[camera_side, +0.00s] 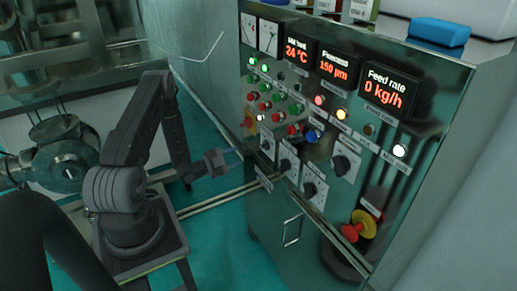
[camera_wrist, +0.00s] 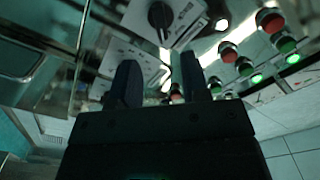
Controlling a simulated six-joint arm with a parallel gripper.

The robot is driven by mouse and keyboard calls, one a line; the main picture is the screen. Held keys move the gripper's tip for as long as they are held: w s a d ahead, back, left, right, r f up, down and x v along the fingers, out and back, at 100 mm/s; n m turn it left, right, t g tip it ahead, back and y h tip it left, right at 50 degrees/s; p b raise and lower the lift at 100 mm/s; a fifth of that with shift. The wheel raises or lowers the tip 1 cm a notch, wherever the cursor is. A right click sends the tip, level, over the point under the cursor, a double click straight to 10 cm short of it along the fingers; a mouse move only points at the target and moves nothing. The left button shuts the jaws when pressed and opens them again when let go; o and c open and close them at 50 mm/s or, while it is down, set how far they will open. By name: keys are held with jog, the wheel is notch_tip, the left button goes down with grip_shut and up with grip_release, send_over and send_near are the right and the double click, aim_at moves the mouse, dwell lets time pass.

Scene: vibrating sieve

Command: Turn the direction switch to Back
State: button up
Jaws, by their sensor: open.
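Several black rotary switches on white plates sit low on the steel control panel (camera_side: 345,100): an upper-left switch (camera_side: 268,146), a middle switch (camera_side: 287,163), a lower switch (camera_side: 311,188) and a right switch (camera_side: 342,163). Their labels are too small to read, so I cannot tell which is the direction switch. My gripper (camera_side: 238,157) is open and empty, just left of the upper-left switch, apart from it. In the wrist view, my gripper (camera_wrist: 158,75) points at the panel. One black knob (camera_wrist: 160,17) on a white plate shows beyond the fingertips; another plate is partly hidden behind them.
Green and red buttons (camera_wrist: 270,20) lie right of the knob in the wrist view. A red mushroom button (camera_side: 352,231) on a yellow base and a door handle (camera_side: 292,230) stick out lower on the cabinet. Open floor (camera_side: 215,225) lies left of the cabinet.

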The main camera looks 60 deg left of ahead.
aim_at(259, 148)
jog(key=w, duration=1)
jog(key=shift+w, duration=0.35)
jog(key=shift+c, duration=0.3)
grip_shut()
